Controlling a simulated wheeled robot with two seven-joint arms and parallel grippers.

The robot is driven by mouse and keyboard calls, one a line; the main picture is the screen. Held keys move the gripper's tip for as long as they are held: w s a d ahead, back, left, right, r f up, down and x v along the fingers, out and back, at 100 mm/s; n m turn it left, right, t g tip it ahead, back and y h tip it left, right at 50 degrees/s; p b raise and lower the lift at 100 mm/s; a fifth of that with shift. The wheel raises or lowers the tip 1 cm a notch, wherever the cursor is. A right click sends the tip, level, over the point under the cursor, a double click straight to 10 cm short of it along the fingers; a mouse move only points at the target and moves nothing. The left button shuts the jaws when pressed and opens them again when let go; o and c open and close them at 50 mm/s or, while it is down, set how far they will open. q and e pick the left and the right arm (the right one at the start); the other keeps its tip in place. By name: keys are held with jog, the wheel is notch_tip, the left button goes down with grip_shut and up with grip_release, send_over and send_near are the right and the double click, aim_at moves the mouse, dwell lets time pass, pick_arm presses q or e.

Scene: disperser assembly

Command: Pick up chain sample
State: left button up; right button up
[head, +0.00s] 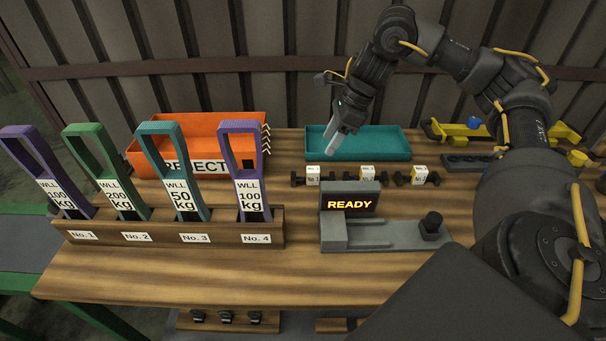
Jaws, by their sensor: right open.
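Several small dark pieces lie in a row on the wooden table behind the display, each with a pale label; they look like chain samples. The left one (313,176) has a white label that seems to read No.1. My left gripper is not in view.
A grey device with a READY display (349,204) stands in front of the row. A wooden rack (160,235) with several labelled WLL slings stands at left, an orange REJECT bin (222,126) behind it. A teal tray (390,146) and yellow tools (455,131) lie at the back.

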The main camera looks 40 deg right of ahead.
send_over(314, 168)
jog(key=s+d, duration=0.1)
jog(key=d, duration=0.1)
notch_tip(314, 168, down, 4)
jog(key=shift+f, duration=0.15)
jog(key=shift+a+f, duration=0.1)
jog(key=shift+f, duration=0.2)
jog(key=shift+a+f, duration=0.1)
jog(key=shift+f, duration=0.05)
jog(key=p+x, duration=0.1)
jog(key=x, duration=0.3)
jog(key=shift+s+a, duration=0.2)
jog(key=shift+w+a+f, duration=0.15)
jog(key=shift+f, duration=0.4)
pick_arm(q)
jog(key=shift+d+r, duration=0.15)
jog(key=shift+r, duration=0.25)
pick_arm(e)
grip_shut()
